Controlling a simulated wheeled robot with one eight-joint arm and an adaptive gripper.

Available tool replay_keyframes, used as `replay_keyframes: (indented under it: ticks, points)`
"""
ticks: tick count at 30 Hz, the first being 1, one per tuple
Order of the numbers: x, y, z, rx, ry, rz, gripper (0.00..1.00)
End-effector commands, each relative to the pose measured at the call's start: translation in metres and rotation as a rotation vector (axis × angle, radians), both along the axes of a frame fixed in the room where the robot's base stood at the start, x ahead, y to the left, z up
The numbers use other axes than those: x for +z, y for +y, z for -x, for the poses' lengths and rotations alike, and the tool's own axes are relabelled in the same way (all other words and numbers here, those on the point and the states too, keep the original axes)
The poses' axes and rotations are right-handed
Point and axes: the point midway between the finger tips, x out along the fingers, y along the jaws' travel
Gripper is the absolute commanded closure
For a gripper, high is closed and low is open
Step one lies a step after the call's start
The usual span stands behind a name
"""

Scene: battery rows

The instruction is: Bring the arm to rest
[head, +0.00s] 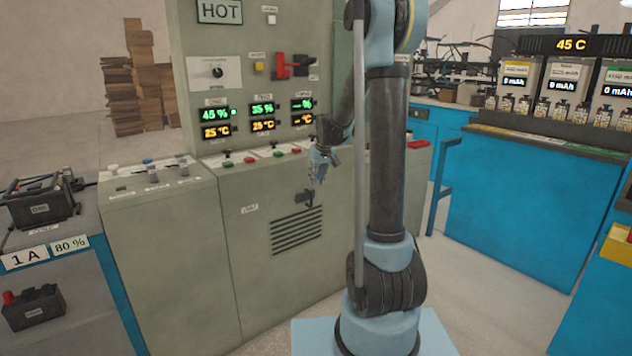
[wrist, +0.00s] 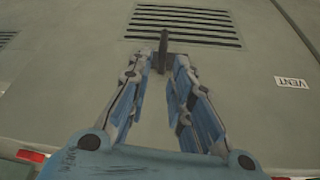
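My arm (head: 388,150) stands upright in the head view, with its forearm bent down toward the grey cabinet. My gripper (head: 319,178) hangs in front of the cabinet's face, just above the dark vent handle (head: 306,198). In the wrist view my gripper (wrist: 161,64) has its two fingers apart. The dark vent handle (wrist: 163,45) appears in line with the gap between the fingertips. I see nothing gripped, and cannot tell the exact distance from fingertips to handle.
The grey cabinet (head: 190,260) carries displays, switches and a slotted vent (head: 298,237). A bench at left holds a black battery (head: 38,205). Blue counters (head: 530,205) with battery units stand at right. Open floor (head: 470,290) lies between my arm and the right counter.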

Motion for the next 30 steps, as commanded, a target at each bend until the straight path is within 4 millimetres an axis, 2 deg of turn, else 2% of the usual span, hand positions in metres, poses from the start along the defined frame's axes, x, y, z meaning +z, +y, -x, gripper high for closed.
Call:
replay_keyframes:
  ticks: [6,11,21,30]
  points:
    - [0.002,-0.002,0.005,-0.004,0.002,0.0,0.8]
    - [0.014,-0.01,0.034,-0.023,0.013,0.002,0.8]
    - [0.038,-0.033,0.128,-0.088,0.054,0.008,0.8]
    - [0.043,-0.051,0.212,-0.146,0.089,0.015,0.8]
